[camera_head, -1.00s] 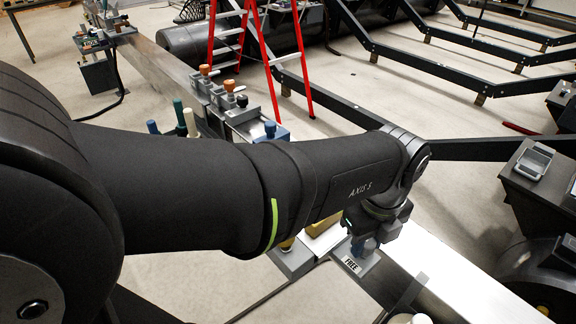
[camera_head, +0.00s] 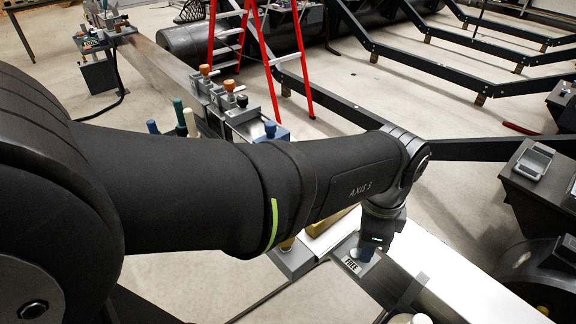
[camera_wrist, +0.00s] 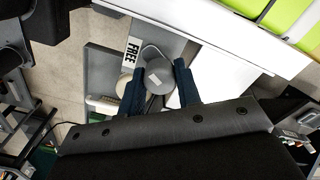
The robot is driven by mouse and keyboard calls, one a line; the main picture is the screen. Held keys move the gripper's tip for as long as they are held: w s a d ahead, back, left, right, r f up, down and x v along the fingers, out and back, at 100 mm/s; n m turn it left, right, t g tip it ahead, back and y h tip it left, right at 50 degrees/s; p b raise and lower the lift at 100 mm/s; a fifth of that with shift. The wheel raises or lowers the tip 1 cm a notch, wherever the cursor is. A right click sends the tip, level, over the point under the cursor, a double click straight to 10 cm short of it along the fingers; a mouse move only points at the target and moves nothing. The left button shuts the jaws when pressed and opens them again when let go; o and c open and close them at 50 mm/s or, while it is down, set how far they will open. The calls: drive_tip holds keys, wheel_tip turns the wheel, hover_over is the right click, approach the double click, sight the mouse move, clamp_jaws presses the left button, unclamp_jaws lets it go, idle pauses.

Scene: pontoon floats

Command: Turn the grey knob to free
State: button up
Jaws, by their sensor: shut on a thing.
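The grey knob (camera_wrist: 160,74) sits between the two blue fingers of my gripper (camera_wrist: 160,85) in the wrist view. The fingers are shut on it, one on each side. A white label reading FREE (camera_wrist: 132,52) lies beside the knob on its grey plate (camera_wrist: 97,70). In the head view, my gripper (camera_head: 367,253) points down over the plate, next to the FREE label (camera_head: 351,265). The knob is hidden there by my gripper. I cannot tell which way the knob points.
A pale round thing (camera_wrist: 123,85) stands close beside one finger in the wrist view. A bright metal beam (camera_head: 450,285) runs to the lower right. Other knobs on fixtures stand further back, near a red stepladder (camera_head: 262,60).

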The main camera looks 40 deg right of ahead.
drive_tip(key=n, duration=0.6)
idle(0.6)
drive_tip(key=o, duration=1)
drive_tip(key=shift+c, duration=0.2)
drive_tip(key=shift+r, duration=0.15)
wheel_tip(320, 180, up, 17)
wheel_tip(320, 180, down, 17)
drive_tip(key=shift+f, duration=0.15)
idle(0.6)
